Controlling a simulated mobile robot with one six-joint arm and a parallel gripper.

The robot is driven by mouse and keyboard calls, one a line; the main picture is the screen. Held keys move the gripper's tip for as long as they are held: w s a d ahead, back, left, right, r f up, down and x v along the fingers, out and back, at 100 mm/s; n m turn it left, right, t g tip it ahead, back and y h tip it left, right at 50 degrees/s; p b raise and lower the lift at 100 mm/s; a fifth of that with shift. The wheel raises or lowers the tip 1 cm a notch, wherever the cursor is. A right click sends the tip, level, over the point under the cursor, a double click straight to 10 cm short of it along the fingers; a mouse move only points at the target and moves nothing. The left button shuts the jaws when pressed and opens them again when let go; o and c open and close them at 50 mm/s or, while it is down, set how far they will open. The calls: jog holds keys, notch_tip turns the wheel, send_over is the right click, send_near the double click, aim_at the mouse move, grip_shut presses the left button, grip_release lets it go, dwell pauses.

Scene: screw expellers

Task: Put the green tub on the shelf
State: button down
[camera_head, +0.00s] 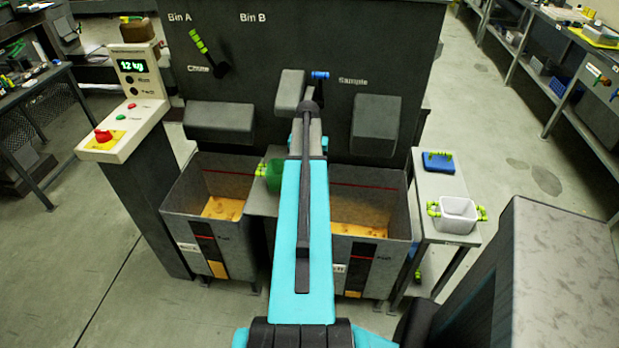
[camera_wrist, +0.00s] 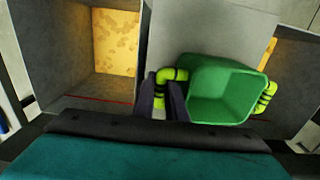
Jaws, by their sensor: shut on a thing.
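The green tub (camera_wrist: 222,95) is open-topped, with yellow-green handles on two sides. In the wrist view my gripper (camera_wrist: 168,98) is shut on its left handle, and the tub looks empty. In the head view the tub (camera_head: 273,177) shows just left of my arm, partly hidden by it, in front of the machine between the two bins. A grey ledge (camera_head: 262,204) lies between the bins below the tub. I cannot tell whether the tub touches it. My gripper is hidden by my arm in the head view.
The left bin (camera_head: 181,200) and right bin (camera_head: 400,225) hold yellow material. A side table (camera_head: 437,185) at right carries a white tub (camera_head: 458,214) with yellow-green handles and a blue item (camera_head: 438,162). A control panel (camera_head: 125,130) stands at left. A grey block (camera_head: 560,270) is at lower right.

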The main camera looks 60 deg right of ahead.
jog(key=shift+f, duration=0.1)
jog(key=shift+f+p, duration=0.65)
jog(key=shift+f, duration=1)
jog(key=c, duration=1.8)
grip_release()
jog(key=shift+r, duration=0.15)
jog(key=shift+r+b, duration=1.4)
jog(key=shift+r, duration=4.5)
